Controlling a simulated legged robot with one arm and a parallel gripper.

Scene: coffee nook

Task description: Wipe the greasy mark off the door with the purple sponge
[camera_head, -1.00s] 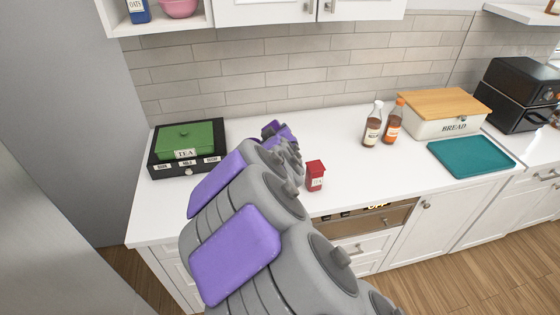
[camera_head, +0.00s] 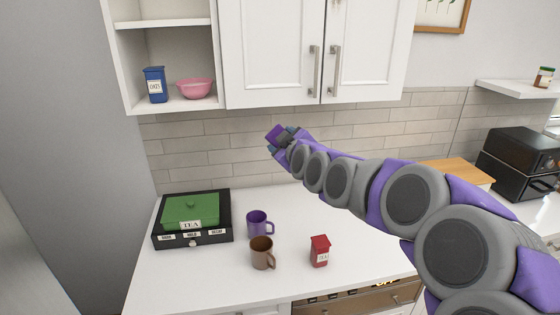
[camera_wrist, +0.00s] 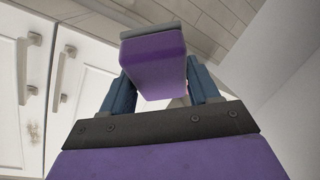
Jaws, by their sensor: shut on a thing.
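My gripper (camera_head: 279,140) is raised in front of the tiled backsplash, below the upper cabinet. It is shut on the purple sponge (camera_wrist: 153,65), which sits between the two blue fingers in the wrist view; its purple end also shows in the head view (camera_head: 273,132). The white upper cabinet has two doors, a left door (camera_head: 272,50) and a right door (camera_head: 370,50), with upright handles at their meeting edges. A faint brownish greasy mark (camera_wrist: 33,132) shows on a cabinet door at the left of the wrist view. The sponge is apart from the doors. I cannot make out the mark in the head view.
On the counter are a green tea box (camera_head: 191,211), a purple mug (camera_head: 258,223), a brown mug (camera_head: 262,253) and a red tea tin (camera_head: 320,250). An open shelf holds a blue oats tin (camera_head: 155,85) and a pink bowl (camera_head: 195,88). A black oven (camera_head: 522,165) stands right.

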